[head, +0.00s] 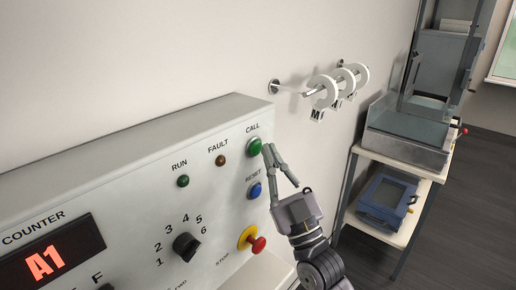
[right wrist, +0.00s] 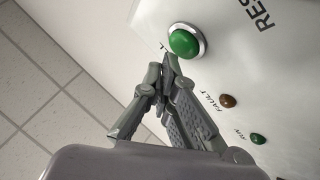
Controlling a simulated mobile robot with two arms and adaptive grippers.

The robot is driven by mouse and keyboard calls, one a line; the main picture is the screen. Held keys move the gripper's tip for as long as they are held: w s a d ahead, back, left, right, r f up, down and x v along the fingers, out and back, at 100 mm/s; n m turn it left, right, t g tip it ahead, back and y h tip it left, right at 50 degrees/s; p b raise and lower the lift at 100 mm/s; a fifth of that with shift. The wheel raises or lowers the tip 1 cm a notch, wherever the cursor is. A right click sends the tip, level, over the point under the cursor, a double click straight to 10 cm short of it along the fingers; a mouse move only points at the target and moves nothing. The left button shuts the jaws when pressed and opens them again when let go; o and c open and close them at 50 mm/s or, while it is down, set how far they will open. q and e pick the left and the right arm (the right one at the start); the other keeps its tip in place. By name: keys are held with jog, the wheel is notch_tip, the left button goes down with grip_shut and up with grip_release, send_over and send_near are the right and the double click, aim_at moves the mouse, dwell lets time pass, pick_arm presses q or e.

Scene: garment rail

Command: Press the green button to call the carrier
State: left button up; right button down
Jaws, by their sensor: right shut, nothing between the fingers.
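The green CALL button (head: 254,146) is a round dome in a metal ring near the upper right of the grey control panel (head: 120,150). It also shows in the right wrist view (right wrist: 183,43), at the top middle. My right gripper (head: 268,149) is shut and empty, its fingertips just right of the green button in the head view. In the right wrist view the fingertips (right wrist: 168,60) are close beside the button's lower edge. I cannot tell whether they touch it. My left gripper is not in view.
Below the green button are a blue RESET button (head: 255,190) and a red STOP knob (head: 257,244) on a yellow base. A rotary knob (head: 186,246) and a counter display (head: 45,262) are further left. White ring markers (head: 322,92) hang on a wall rail. A shelf cart (head: 397,158) stands at right.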

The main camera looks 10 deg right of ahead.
jog(key=shift+w+a, duration=0.2)
jog(key=shift+w, duration=0.05)
